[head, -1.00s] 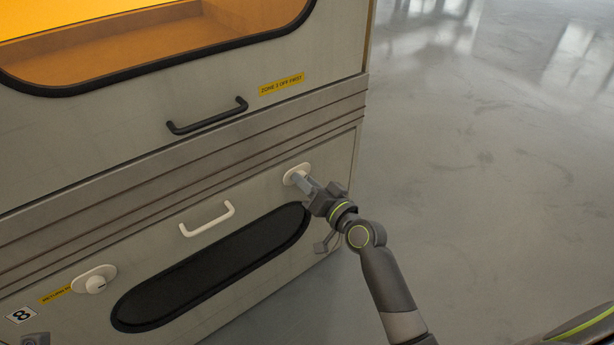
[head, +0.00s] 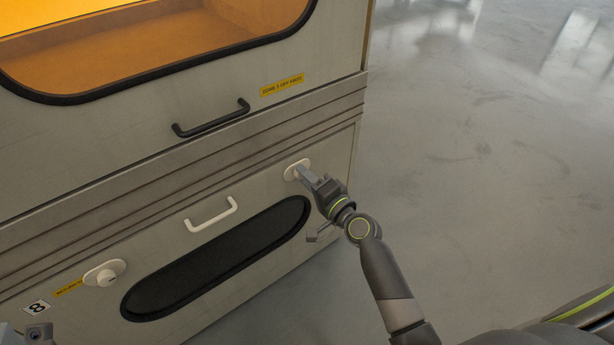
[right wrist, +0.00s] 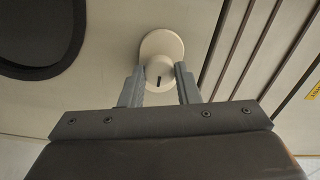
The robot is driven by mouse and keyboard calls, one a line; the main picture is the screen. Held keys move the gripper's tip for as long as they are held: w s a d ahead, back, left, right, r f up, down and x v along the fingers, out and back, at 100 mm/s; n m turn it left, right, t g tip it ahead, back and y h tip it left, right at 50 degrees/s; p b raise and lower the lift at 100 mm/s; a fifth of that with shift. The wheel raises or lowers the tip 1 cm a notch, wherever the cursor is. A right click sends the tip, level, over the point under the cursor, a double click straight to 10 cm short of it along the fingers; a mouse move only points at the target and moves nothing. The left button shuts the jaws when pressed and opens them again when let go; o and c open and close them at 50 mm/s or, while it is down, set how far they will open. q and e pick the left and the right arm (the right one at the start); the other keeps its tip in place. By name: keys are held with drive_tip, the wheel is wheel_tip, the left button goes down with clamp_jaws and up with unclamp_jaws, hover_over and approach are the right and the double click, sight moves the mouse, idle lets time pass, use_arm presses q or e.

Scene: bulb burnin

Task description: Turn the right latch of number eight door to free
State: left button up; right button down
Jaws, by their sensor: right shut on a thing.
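The number eight door (head: 190,265) is the lower panel, marked by an "8" label (head: 37,307) at its left. Its right latch (head: 297,169) is a cream round knob on an oval plate near the door's upper right corner. My right gripper (head: 305,176) is shut on this knob. In the right wrist view the two fingers (right wrist: 159,88) stand on either side of the knob (right wrist: 159,72), which bears a short dark mark. The left latch (head: 106,277) is a similar cream knob at the door's left. A small part of what may be my left gripper (head: 38,333) shows at the lower left corner.
A white handle (head: 211,216) and a dark oval window (head: 215,260) are on the lower door. Above, an upper door has a black handle (head: 211,119) and an orange-lit window. The grey floor (head: 480,170) to the right is clear.

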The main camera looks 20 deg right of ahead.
idle(0.5)
drive_tip(key=c, duration=1.1)
unclamp_jaws()
drive_tip(key=shift+s, duration=0.1)
drive_tip(key=v, duration=1.7)
drive_tip(key=shift+s+d+b, duration=0.1)
drive_tip(key=shift+b, duration=0.3)
